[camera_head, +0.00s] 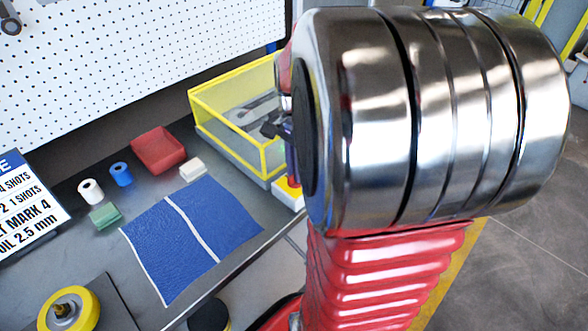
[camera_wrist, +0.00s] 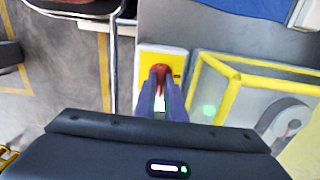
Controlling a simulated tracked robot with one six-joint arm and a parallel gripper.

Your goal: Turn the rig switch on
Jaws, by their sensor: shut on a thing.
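The rig switch is a small white box with a yellow face (camera_wrist: 149,60) and a red handle (camera_wrist: 160,69), upper middle in the wrist view. My gripper (camera_wrist: 160,80) has its two purple-grey fingers shut on the red handle; they cover part of it. A small white and green patch shows between the fingers. In the head view the switch box (camera_head: 289,190) sits at the right edge of the bench, partly hidden by my arm. My gripper is mostly hidden there. I cannot tell which way the handle is turned.
A yellow-framed clear bin (camera_head: 225,140) holding grey metal parts stands close beside the switch. A blue mat (camera_head: 180,255), a red tray (camera_head: 158,149), blue roll (camera_head: 121,174), white roll (camera_head: 91,192) and yellow wheel (camera_head: 70,310) are on the bench.

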